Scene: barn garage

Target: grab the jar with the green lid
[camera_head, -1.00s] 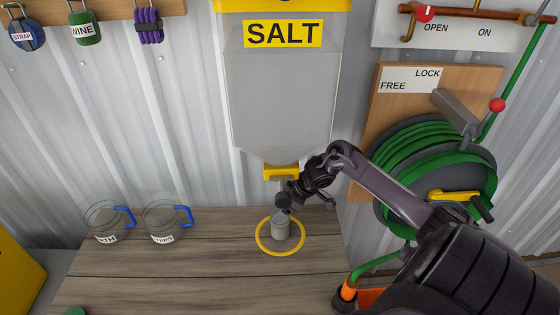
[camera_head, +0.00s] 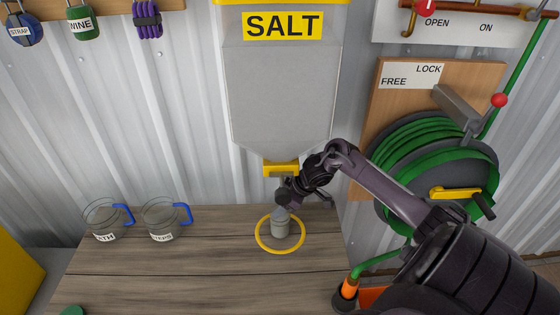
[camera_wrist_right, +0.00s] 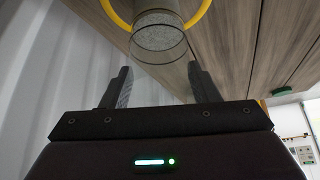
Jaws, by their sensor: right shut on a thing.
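A small grey-filled clear container (camera_head: 280,228) stands inside a yellow ring (camera_head: 303,236) on the bench, below the salt dispenser. It also shows beyond the fingers in the right wrist view (camera_wrist_right: 158,38). My right gripper (camera_head: 284,197) is under the dispenser's yellow spout, just above this container. A green round thing (camera_head: 73,311), perhaps a lid, is cut off at the lower left edge. My left gripper is not in view.
The salt dispenser (camera_head: 282,95) hangs on the metal wall. Two clear mugs with blue handles (camera_head: 104,220) (camera_head: 166,220) stand at the bench's left. A green hose reel (camera_head: 436,175) is at right, behind my arm. The bench's (camera_head: 180,275) middle and front are clear.

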